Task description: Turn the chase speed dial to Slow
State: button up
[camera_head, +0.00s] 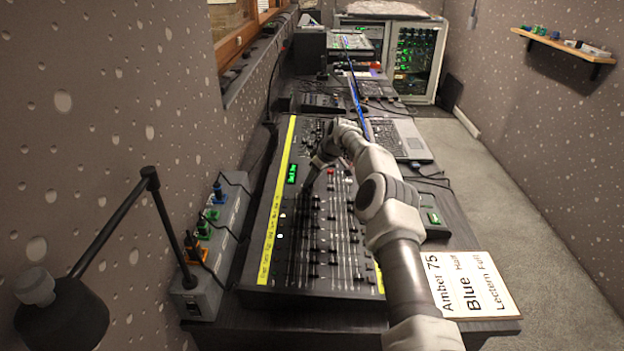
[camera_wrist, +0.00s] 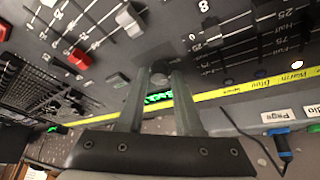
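The chase speed dial appears to be the small dark round knob (camera_wrist: 160,77) at the fingertips in the wrist view. It sits on the dark lighting console (camera_head: 345,284), close to a small green display that shows between my fingers. My gripper (camera_wrist: 160,82) points down at the console, its two grey fingers on either side of the knob with a narrow gap. I cannot tell whether they touch it. In the head view my gripper (camera_head: 316,168) is over the console's upper left, right of the green display (camera_head: 292,173); the knob is hidden there. The dial's labels and pointer cannot be read.
Fader caps, including a grey one (camera_wrist: 130,20) and a red one (camera_wrist: 79,58), stand near my fingers. A yellow label strip (camera_head: 272,226) runs along the console's left. A grey box with cables (camera_head: 215,247), a laptop (camera_head: 402,138) and a lettered card (camera_head: 475,284) surround it.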

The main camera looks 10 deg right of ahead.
jog(key=o, duration=0.3)
jog(key=v, duration=1.7)
jog(key=shift+d+p, duration=0.15)
jog(key=shift+p, duration=0.3)
jog(key=shift+s+r, duration=0.1)
